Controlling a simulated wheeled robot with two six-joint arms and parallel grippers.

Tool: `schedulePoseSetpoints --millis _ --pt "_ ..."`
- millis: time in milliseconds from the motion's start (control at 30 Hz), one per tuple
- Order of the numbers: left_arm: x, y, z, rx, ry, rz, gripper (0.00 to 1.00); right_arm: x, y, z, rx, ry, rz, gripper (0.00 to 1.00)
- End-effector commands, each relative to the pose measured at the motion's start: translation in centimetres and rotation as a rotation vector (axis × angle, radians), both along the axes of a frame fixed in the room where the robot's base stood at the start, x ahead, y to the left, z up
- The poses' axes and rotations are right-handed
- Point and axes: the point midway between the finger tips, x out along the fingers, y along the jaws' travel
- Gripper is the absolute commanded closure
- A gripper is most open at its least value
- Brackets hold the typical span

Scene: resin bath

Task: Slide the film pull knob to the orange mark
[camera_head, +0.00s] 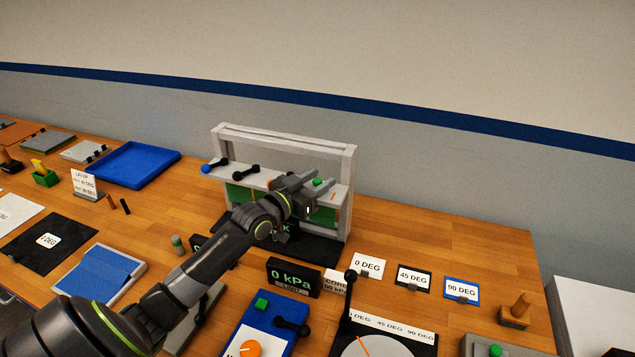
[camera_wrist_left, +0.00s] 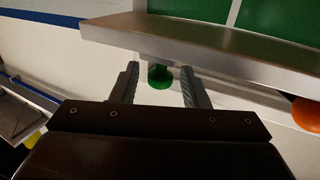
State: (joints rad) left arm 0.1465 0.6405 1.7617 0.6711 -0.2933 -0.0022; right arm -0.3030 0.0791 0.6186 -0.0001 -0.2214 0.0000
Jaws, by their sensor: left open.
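A green knob (camera_head: 317,182) shows at the right part of the shelf of a grey upright frame (camera_head: 349,165). I take it for the film pull knob. In the left wrist view the green knob (camera_wrist_left: 160,77) shows between the two fingers, with room on both sides. My left gripper (camera_head: 311,192) is open at the shelf's front; whether it touches the knob I cannot tell. A thin orange mark (camera_head: 333,196) lies just right of the knob. A rounded orange piece (camera_wrist_left: 307,113) shows at the right edge of the wrist view. My right gripper is not in view.
A black 0 kPa display (camera_head: 294,278) and angle cards (camera_head: 368,266) stand in front. A blue tray (camera_head: 137,164) lies at left. The table right of the frame is clear.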

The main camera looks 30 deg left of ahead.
Motion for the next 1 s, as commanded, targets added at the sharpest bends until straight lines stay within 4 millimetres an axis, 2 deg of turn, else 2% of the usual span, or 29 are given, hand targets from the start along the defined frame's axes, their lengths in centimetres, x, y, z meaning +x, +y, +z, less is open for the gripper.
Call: schedulePoseSetpoints --millis 300,600,867,1000 --pt "0.2 0.0 0.0 0.0 0.0 0.0 0.6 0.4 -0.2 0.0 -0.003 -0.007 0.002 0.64" --pt "0.2 0.0 0.0 0.0 0.0 0.0 1.0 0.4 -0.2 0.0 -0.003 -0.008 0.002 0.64" --pt "0.2 -0.2 0.0 -0.001 0.0 0.0 1.0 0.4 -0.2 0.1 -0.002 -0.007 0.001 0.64" --pt "0.4 -1.1 0.0 -0.004 0.0 -0.001 1.0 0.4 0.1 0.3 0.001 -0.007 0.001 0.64"
